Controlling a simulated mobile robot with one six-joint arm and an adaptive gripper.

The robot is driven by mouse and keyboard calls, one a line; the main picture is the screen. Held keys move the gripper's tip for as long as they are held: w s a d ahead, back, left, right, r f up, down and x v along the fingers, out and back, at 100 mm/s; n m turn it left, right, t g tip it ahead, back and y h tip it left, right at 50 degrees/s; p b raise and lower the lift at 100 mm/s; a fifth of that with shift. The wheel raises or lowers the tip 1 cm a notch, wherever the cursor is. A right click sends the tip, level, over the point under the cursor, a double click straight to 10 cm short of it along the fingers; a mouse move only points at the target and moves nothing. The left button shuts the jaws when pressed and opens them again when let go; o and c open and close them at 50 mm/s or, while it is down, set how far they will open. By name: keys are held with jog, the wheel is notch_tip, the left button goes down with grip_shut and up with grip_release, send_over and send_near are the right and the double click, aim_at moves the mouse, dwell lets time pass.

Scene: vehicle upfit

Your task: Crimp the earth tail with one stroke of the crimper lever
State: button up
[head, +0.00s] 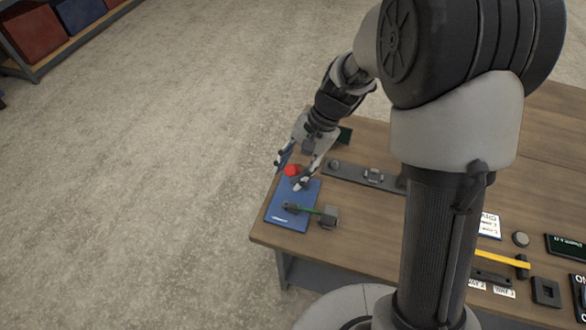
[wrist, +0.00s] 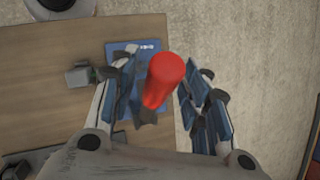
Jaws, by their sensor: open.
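The crimper's red lever grip (head: 291,170) stands up over a blue plate (head: 281,216) at the near left corner of the bench. In the wrist view the red grip (wrist: 163,82) sits between my open fingers, with gaps visible on both sides. My gripper (head: 289,174) points down around the grip. A short green wire, seemingly the earth tail (head: 308,210), runs from a dark part on the plate to a grey block (head: 329,217). The block also shows in the wrist view (wrist: 80,75). The lever's lower end is mostly hidden.
A dark strip with round fittings (head: 365,176) lies right of the plate on the wooden bench (head: 350,235). Open floor is left of the bench. My arm hides part of the bench.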

grip_shut()
dwell(0.4)
